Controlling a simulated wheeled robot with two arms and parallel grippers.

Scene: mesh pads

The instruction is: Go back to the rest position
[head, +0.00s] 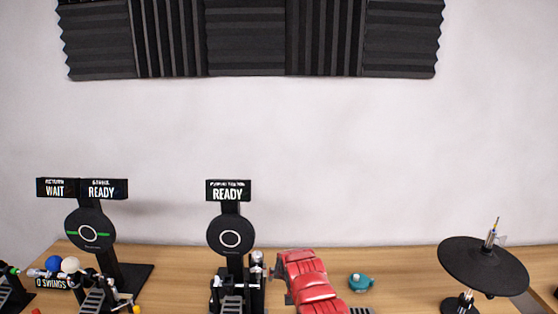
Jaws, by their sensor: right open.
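My left gripper is not in view.
Stands with round black pads (90,229) (230,235) and WAIT and READY signs rise at left and middle. Blue and white balls (70,265) lie far left. A teal object (361,283) and a black disc (484,266) are right, with bare wooden table (410,275) between.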

